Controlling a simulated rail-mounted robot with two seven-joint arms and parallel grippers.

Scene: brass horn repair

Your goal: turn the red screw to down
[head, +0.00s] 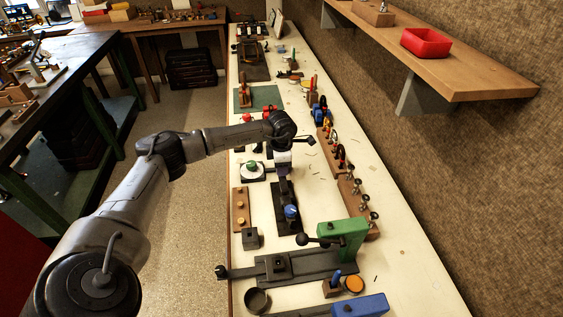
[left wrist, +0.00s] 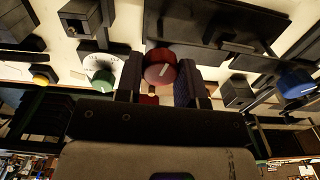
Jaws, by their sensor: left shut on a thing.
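The red screw (left wrist: 152,76) is a dark red round head with a short white mark, in the middle of the left wrist view. The mark slants up to the right in that picture. My left gripper (left wrist: 161,84) has one finger on each side of the screw and is shut on it. In the head view my left gripper (head: 284,172) points down over the bench, and I cannot make out the red screw there because the gripper and wrist cover it. My right gripper is not in view.
A green knob on a white dial (head: 251,166) stands just left of my gripper. A blue knob (head: 291,211) is on the dark base in front. A green vise-like tool (head: 343,240) stands nearer. Wooden blocks with screws (head: 357,203) line the right; a shelf (head: 470,75) overhangs there.

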